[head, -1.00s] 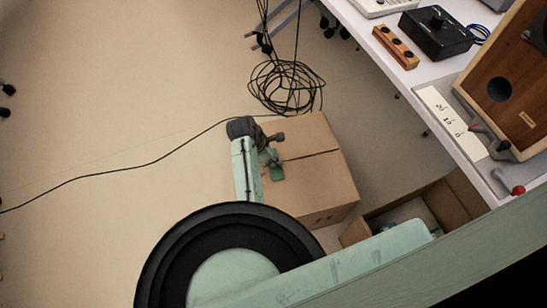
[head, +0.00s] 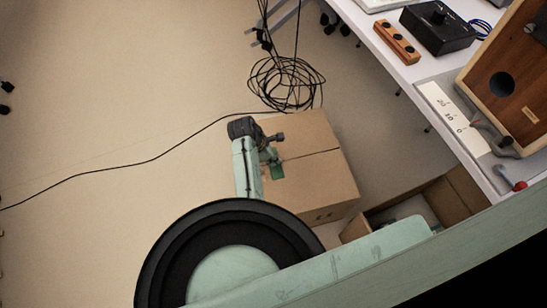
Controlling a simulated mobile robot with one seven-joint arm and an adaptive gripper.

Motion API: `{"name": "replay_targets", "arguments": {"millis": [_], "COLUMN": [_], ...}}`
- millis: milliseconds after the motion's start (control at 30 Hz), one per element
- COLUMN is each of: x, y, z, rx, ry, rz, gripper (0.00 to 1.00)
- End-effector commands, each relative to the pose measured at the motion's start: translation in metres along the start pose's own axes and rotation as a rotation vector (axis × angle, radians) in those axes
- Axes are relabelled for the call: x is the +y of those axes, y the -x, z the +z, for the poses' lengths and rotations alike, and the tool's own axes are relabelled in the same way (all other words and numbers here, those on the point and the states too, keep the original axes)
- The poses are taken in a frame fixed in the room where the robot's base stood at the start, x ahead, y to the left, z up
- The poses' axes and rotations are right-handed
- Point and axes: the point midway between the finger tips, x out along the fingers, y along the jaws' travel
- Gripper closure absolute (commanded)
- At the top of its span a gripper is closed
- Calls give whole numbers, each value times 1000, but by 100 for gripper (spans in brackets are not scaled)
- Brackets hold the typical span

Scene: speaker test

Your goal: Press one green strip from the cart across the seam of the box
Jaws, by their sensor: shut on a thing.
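A closed cardboard box (head: 318,178) stands on the floor in the middle of the head view. A dark seam (head: 315,154) runs across its top. My gripper (head: 272,157) is over the left part of the box top, at the left end of the visible seam. It is shut on a small green strip (head: 277,172). The strip shows just below the seam line in the picture. I cannot tell whether it touches the cardboard. My gripper and wrist hide the left part of the seam. I cannot make out the cart.
An open cardboard box (head: 457,199) stands to the right, partly behind my arm. A white table (head: 412,72) at the right carries a wooden speaker (head: 507,75) and a black device (head: 436,30). Coiled black cable (head: 286,85) lies behind the closed box. The left floor is mostly clear.

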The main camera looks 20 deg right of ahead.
Motion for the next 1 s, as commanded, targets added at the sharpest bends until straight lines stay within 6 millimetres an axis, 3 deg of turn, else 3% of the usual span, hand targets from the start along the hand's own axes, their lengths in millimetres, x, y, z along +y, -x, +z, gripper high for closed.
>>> {"name": "replay_targets", "arguments": {"millis": [200, 233, 567, 1000], "x": [-1, -1, -1, -1], "y": [-2, -2, -1, 5], "z": [-1, -1, -1, 2], "rx": [2, 2, 1, 1], "ry": [2, 2, 1, 1], "rz": [-2, -2, -2, -1], "gripper": [100, 90, 68, 68]}}
